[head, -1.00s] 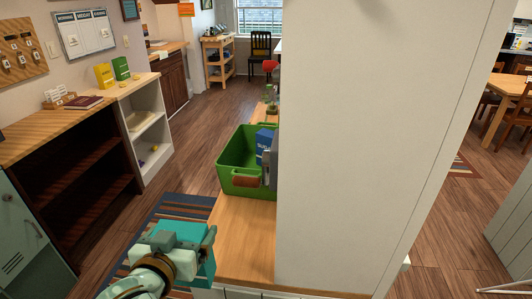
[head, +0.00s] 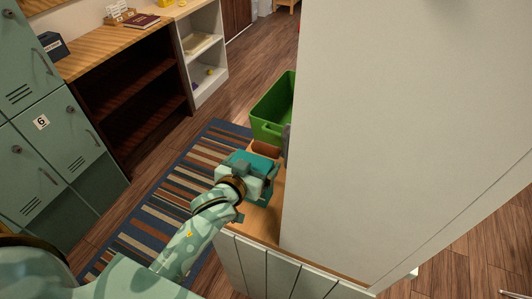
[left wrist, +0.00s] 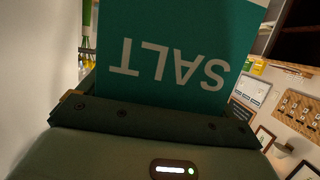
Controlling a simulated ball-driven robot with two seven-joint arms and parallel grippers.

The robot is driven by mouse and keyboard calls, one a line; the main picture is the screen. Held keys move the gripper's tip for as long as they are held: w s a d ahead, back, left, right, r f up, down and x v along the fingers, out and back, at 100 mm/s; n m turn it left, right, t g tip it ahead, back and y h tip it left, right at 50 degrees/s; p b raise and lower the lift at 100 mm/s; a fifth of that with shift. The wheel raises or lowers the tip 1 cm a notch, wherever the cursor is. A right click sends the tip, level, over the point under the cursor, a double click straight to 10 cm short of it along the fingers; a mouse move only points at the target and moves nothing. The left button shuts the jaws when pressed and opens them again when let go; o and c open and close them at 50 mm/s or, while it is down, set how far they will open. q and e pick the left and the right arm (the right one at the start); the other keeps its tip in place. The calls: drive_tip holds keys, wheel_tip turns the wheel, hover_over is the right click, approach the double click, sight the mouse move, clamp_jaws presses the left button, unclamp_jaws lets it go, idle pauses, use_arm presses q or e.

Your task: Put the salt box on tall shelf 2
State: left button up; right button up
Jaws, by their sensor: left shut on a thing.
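The teal salt box (head: 264,161) is held by my left gripper (head: 256,174), over the near end of a wooden counter top. In the left wrist view the salt box (left wrist: 175,55) fills the top middle, its white SALT lettering upside down, and my left gripper (left wrist: 155,118) is shut on it. In the head view the gripper hides much of the box. No shelf is labelled as tall shelf 2. A tall white panel (head: 385,130) stands right of the gripper; I cannot tell whether it belongs to that shelf. My right gripper is not in view.
Green lockers (head: 50,130), a dark shelf unit (head: 135,85) and a white shelf unit (head: 204,60) line the left. A striped rug (head: 190,165) covers open floor.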

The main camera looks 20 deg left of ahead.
use_arm(q)
drive_tip(key=shift+w+d+f+b, duration=0.1)
drive_tip(key=shift+w+f+b, duration=0.15)
drive_tip(key=shift+w+f, duration=0.45)
drive_tip(key=shift+w+a+f+b, duration=0.15)
drive_tip(key=shift+w+f, duration=0.3)
drive_tip(key=shift+w, duration=0.55)
drive_tip(key=shift+w+d+f+b, duration=0.15)
drive_tip(key=shift+w+f+b, duration=0.15)
drive_tip(key=shift+w+f, duration=0.4)
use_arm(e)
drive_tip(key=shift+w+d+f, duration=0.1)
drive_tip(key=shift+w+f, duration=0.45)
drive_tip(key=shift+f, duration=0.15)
use_arm(q)
drive_tip(key=shift+w+r, duration=0.15)
drive_tip(key=o, duration=1.5)
